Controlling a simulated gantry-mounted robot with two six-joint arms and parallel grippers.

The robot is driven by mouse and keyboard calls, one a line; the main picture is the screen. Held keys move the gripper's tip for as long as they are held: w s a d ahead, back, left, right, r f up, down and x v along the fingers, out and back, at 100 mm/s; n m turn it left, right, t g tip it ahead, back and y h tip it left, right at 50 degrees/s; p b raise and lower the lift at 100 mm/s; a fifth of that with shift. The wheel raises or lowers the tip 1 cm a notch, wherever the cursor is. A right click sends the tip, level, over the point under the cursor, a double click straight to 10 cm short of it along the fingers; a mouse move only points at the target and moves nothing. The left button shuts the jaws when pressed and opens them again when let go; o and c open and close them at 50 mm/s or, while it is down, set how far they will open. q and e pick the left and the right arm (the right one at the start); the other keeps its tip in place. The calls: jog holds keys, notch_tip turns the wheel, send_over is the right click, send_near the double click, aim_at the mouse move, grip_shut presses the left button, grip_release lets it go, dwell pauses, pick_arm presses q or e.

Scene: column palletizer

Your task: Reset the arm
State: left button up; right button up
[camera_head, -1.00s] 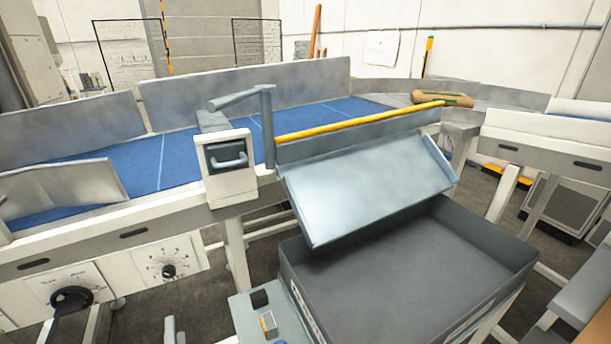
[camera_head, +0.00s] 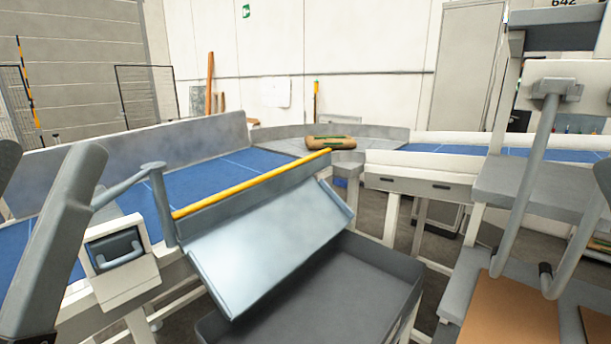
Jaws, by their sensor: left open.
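My left gripper (camera_head: 45,157) is at the left edge, with its grey fingers pointing up and spread apart. One finger is large and near, and only part of the other shows at the picture's edge. I see nothing between them. The gripper stands in front of the blue conveyor and near the grey bent bar (camera_head: 132,185). My right gripper is not in view.
A brown parcel with green markings (camera_head: 332,143) lies on the curved conveyor. A sloped metal chute (camera_head: 265,250) leads to a grey bin (camera_head: 350,285). A yellow rail (camera_head: 250,185) edges the blue belt (camera_head: 215,175). A grey frame with tube handles (camera_head: 535,180) stands right.

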pick_arm(q)
notch_tip(320, 180, up, 38)
jog(key=p, duration=3.8)
jog(key=shift+w+f, duration=0.2)
jog(key=shift+c, duration=0.3)
